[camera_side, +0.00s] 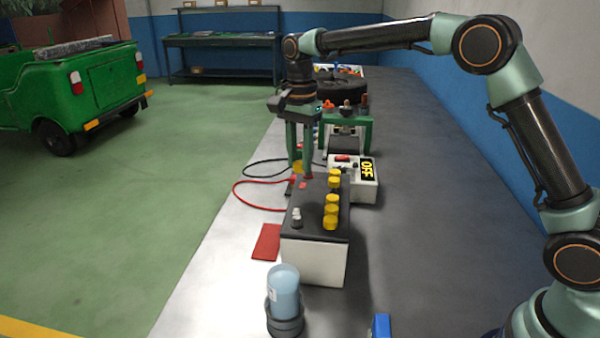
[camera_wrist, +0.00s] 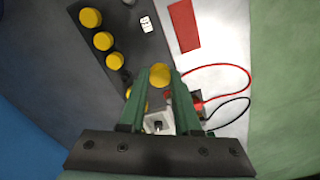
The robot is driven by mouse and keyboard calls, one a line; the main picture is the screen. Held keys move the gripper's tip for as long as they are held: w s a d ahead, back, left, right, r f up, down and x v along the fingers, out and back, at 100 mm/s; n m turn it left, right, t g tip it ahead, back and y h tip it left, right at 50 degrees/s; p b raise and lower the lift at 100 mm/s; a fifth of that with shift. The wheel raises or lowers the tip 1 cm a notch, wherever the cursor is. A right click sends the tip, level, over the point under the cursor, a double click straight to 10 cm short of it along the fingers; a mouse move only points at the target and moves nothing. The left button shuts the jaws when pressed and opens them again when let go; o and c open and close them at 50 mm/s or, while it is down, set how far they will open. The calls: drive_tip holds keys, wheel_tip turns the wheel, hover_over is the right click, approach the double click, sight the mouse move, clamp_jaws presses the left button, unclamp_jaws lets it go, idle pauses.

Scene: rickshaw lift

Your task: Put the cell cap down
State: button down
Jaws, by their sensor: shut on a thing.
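The battery (camera_side: 315,262) has a white body and a dark top, with several yellow cell caps (camera_side: 333,198) in a row along the right of the top in the side view. My gripper (camera_side: 301,168) points down over the far end of the battery. It is shut on a yellow cell cap (camera_side: 298,166), which shows between the fingertips in the wrist view (camera_wrist: 160,75). The row of caps shows at the upper left of the wrist view (camera_wrist: 103,40), one partly hidden by a finger. Whether the held cap touches anything below cannot be told.
A red flat pad (camera_side: 267,241) lies left of the battery on the bench. A charger (camera_side: 352,180) reading OFF stands behind, with red (camera_side: 245,203) and black (camera_side: 262,164) cables looping left. A blue bottle (camera_side: 284,290) stands in front. The near left bench is clear.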

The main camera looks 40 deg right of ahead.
drive_tip(key=n, duration=0.2)
hover_over(266, 249)
drive_tip(key=d, duration=0.1)
drive_tip(key=f, duration=2)
drive_tip(key=shift+a, duration=0.4)
drive_tip(key=shift+f, duration=0.1)
drive_tip(key=c, duration=0.6)
unclamp_jaws()
